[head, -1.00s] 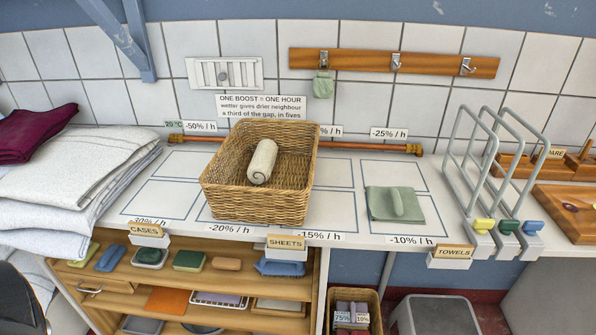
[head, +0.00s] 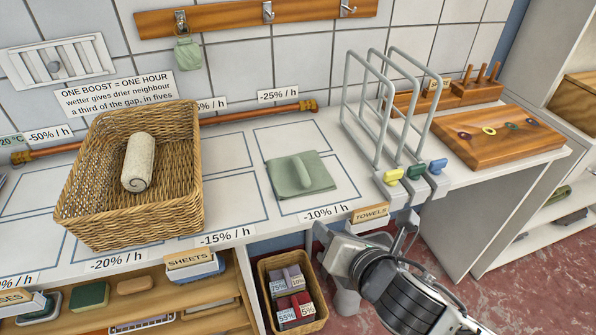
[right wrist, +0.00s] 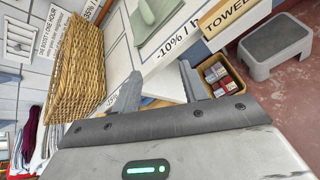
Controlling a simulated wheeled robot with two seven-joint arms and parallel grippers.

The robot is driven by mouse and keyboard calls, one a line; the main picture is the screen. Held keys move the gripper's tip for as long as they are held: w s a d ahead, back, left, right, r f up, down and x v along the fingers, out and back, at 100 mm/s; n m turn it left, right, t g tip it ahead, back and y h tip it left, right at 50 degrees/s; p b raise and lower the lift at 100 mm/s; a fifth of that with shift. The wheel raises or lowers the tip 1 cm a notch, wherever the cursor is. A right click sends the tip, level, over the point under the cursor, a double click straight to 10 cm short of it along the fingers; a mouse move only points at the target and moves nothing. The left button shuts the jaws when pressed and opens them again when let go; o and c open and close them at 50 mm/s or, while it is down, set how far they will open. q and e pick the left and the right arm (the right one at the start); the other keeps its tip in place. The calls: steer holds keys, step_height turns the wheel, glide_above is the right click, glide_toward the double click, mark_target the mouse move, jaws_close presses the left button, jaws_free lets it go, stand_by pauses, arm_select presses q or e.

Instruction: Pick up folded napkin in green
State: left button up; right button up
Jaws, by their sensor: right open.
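The green folded napkin (head: 301,175) lies flat on the white counter, in the outlined space above the -10% / h label, with a raised roll or fold on top. It also shows at the top of the right wrist view (right wrist: 156,20). My right gripper (head: 322,232) is in front of the counter's front edge, below and to the right of the napkin and apart from it. Its two fingers show spread in the right wrist view (right wrist: 162,88), with nothing between them. My left gripper is not in view.
A wicker basket (head: 185,205) holding a rolled cream cloth (head: 138,162) stands left of the napkin. Grey wire racks (head: 365,125) with coloured clips and a wooden board (head: 480,150) stand to the right. A TOWELS sign (head: 370,214) hangs at the counter edge near my right gripper.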

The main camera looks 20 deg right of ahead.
step_height(320, 180, up, 4)
steer(key=f+n, duration=0.1)
steer(key=n, duration=0.4)
steer(key=n+t+h, duration=0.1)
glide_toward(307, 180)
steer(key=shift+w+d+f, duration=0.1)
steer(key=shift+w+d, duration=0.05)
steer(key=shift+w, duration=0.45)
steer(key=shift+w+d+f, duration=0.1)
steer(key=shift+w, duration=0.5)
steer(key=shift+a+f+x, duration=0.1)
steer(key=shift+a+x, duration=0.05)
steer(key=shift+x, duration=1.2)
steer(key=shift+a+f+x, duration=0.1)
steer(key=shift+a+x, duration=0.05)
steer(key=shift+x, duration=1.2)
steer(key=shift+s, duration=0.15)
jaws_close()
